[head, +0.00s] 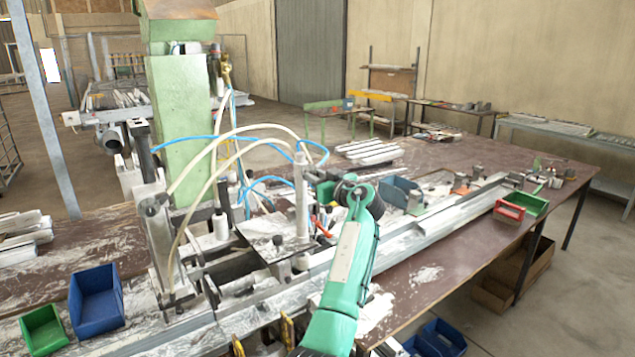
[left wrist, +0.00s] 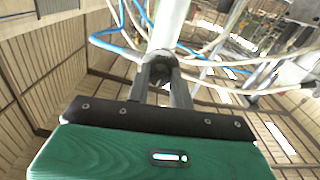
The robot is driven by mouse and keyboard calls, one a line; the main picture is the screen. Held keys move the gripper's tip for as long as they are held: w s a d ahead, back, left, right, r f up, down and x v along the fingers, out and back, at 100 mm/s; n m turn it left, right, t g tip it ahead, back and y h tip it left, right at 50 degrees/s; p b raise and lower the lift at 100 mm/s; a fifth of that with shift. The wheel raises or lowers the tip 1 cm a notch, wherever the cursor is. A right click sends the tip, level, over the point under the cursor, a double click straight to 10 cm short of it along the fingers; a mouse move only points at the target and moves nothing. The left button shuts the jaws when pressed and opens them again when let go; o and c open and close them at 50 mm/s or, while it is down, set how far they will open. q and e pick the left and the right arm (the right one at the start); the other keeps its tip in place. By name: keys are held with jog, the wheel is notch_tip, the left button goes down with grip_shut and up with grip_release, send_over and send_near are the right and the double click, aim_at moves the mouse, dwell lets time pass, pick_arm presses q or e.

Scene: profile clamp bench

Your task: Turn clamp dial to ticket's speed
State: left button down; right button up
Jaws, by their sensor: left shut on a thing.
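My left gripper (head: 328,188) is at the clamp, beside its upright white cylinder (head: 302,200). My green and black arm reaches up to it from the lower middle of the head view. In the left wrist view, the two dark fingers of my left gripper (left wrist: 161,82) are closed on a small dark round knob (left wrist: 160,66), which appears to be the clamp dial, at the foot of the pale cylinder (left wrist: 172,25). The fingers partly cover the knob, and no scale or mark on it is readable. I cannot make out a ticket. My right gripper is not in view.
Blue and cream hoses (head: 232,137) loop around the clamp and the green machine column (head: 180,125). A long metal profile (head: 440,218) runs along the brown bench. Blue (head: 97,300), green (head: 44,328) and red (head: 509,209) bins stand on the bench. Its right front is fairly clear.

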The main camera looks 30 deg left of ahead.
pick_arm(q)
jog(key=m+b, duration=0.3)
jog(key=m, duration=0.7)
jog(key=shift+m+b, duration=0.3)
jog(key=shift+b, duration=0.1)
dwell(0.3)
jog(key=c, duration=1.2)
grip_release()
jog(key=shift+c, duration=0.2)
jog(key=b+v, duration=0.6)
jog(key=v, duration=0.8)
